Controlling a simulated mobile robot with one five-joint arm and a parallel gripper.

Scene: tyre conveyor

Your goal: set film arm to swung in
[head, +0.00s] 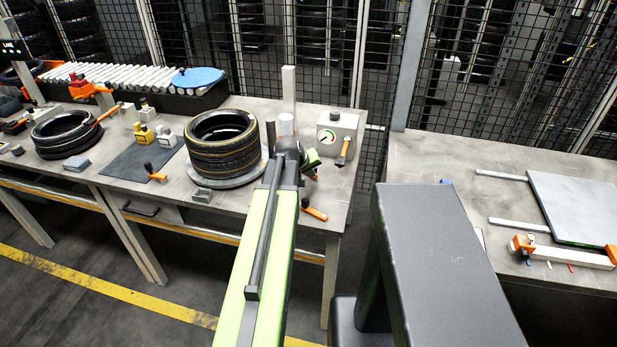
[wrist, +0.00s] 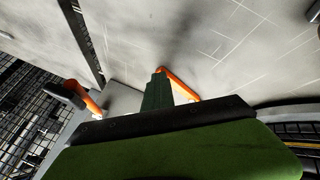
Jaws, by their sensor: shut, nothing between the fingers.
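A tall pale post (head: 289,88) and a whitish cylinder (head: 286,124) stand behind the tyre stack; I cannot tell for sure which part is the film arm. An orange handle (head: 314,213) with a dark end lies at the table's front edge, right of the tyres. My gripper (head: 311,160) is between the tyre stack and the gauge box, partly hidden by my own arm. In the wrist view my gripper (wrist: 157,88) is shut and empty. An orange bar (wrist: 180,82) shows right beside its fingertips; whether they touch is unclear.
A stack of tyres (head: 222,150) sits on a round grey turntable (head: 205,178). A gauge box (head: 338,128) with an orange lever (head: 344,152) stands close right of my gripper. A mesh fence (head: 270,45) runs behind. A second table (head: 440,160) is at the right.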

